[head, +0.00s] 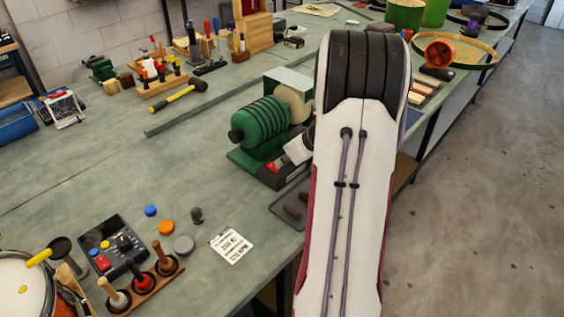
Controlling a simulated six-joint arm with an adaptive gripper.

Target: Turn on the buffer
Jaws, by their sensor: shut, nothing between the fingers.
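The buffer (262,122) is a green ribbed motor on a green base, standing on the bench left of my arm. Its pale round buffing wheel (294,103) is at its right end, in front of a light metal hood. A dark switch box with a red switch (272,167) sits at the base's front. My gripper (286,160) shows only in part, as a white and dark end coming out from behind my arm. It is shut and empty, close beside the switch box. Whether it touches the switch cannot be told, and my arm hides the rest.
A dark tray (291,207) lies at the bench edge below the buffer. A printed card (231,245), a control box (113,248) and a peg stand (143,284) are at front left. A yellow-handled mallet (180,95) lies behind.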

